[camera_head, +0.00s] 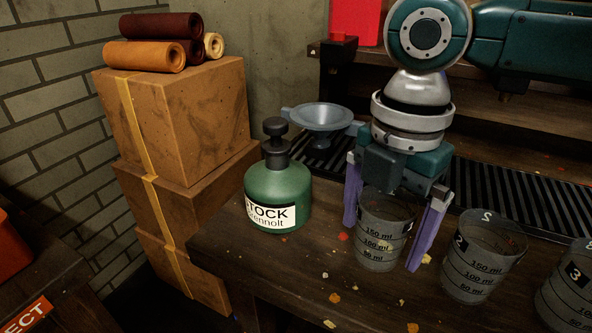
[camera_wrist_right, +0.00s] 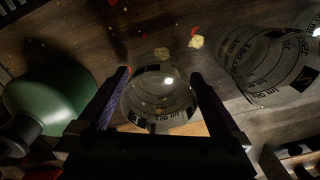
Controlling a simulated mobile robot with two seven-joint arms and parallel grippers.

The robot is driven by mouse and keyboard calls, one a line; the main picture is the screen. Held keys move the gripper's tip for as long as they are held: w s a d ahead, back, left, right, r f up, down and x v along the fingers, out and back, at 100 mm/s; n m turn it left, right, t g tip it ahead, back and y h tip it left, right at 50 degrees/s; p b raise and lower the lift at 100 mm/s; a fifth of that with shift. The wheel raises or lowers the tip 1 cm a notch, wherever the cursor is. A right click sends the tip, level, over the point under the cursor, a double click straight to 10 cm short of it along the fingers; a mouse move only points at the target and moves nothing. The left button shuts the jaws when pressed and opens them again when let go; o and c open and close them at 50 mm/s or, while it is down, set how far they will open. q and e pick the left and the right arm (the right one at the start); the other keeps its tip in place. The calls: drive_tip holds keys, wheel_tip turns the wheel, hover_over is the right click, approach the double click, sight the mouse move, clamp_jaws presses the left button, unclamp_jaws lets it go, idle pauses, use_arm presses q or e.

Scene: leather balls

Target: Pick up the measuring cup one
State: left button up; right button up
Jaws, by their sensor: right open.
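The measuring cup one (camera_head: 381,246) is a clear, grey-tinted cup with volume marks, standing upright on the dark wooden table. My right gripper (camera_head: 388,248) comes down over it from above, with its purple fingers open on either side of the cup. In the right wrist view the cup (camera_wrist_right: 158,97) lies between the two fingers (camera_wrist_right: 160,85), with a gap visible at the finger on the right. The number on this cup is hard to read. My left gripper is not in view.
Cup 2 (camera_head: 482,262) stands just right of the right finger, and cup 3 (camera_head: 572,290) is farther right. A green stock bottle (camera_head: 278,194) stands to the left. Crumbs lie on the table (camera_head: 300,258).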

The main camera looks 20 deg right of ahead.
drive_tip(key=shift+f, duration=0.1)
drive_tip(key=shift+c, duration=0.2)
drive_tip(key=c, duration=1.2)
